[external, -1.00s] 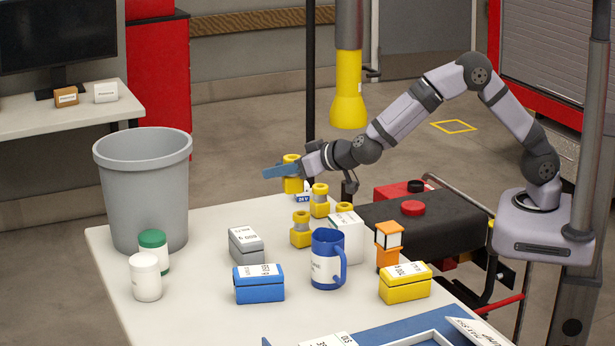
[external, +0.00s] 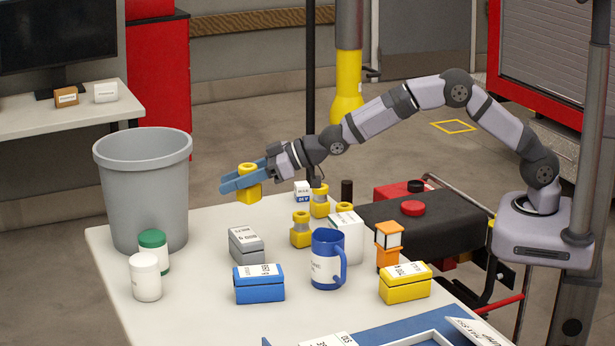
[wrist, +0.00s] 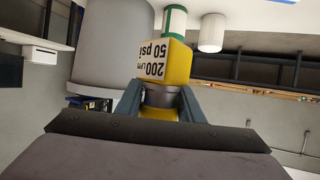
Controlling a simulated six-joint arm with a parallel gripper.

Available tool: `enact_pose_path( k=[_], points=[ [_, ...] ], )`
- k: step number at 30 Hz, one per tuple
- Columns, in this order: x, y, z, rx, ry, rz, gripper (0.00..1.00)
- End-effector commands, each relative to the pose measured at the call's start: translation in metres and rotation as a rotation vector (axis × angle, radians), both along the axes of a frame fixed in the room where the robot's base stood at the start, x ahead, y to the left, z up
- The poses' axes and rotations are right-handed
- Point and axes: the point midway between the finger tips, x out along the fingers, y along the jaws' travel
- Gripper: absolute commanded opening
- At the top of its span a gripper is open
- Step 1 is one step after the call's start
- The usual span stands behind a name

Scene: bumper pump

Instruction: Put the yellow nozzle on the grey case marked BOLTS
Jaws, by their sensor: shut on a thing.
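My gripper (external: 243,183) is shut on a yellow nozzle (external: 248,187) and holds it in the air above the table's far left part. In the wrist view the nozzle (wrist: 167,72) sits between the fingers, with a grey band and a label reading "200 LPM 50 psi". The grey case (external: 247,250) stands on the table below and in front of the gripper. Its top label is too small to read for sure.
A grey bin (external: 140,200) stands at the left, with a green-lidded jar (external: 153,256) and a white jar (external: 145,279) beside it. A blue case (external: 259,290), blue mug (external: 325,267), white box (external: 347,238), orange lantern-like object (external: 388,254) and yellow case (external: 405,289) stand near the grey case.

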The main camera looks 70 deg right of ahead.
Motion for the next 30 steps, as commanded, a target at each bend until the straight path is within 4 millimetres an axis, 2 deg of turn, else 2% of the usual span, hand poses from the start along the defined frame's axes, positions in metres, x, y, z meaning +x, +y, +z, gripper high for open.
enact_pose_path(
  k=[13,24,30],
  points=[
    [0.004,0.000,-0.001,0.001,-0.002,0.015,0.05],
    [0.003,0.000,-0.051,0.001,0.000,0.014,0.05],
    [0.004,0.000,-0.061,0.001,-0.003,0.014,0.05]
  ],
)
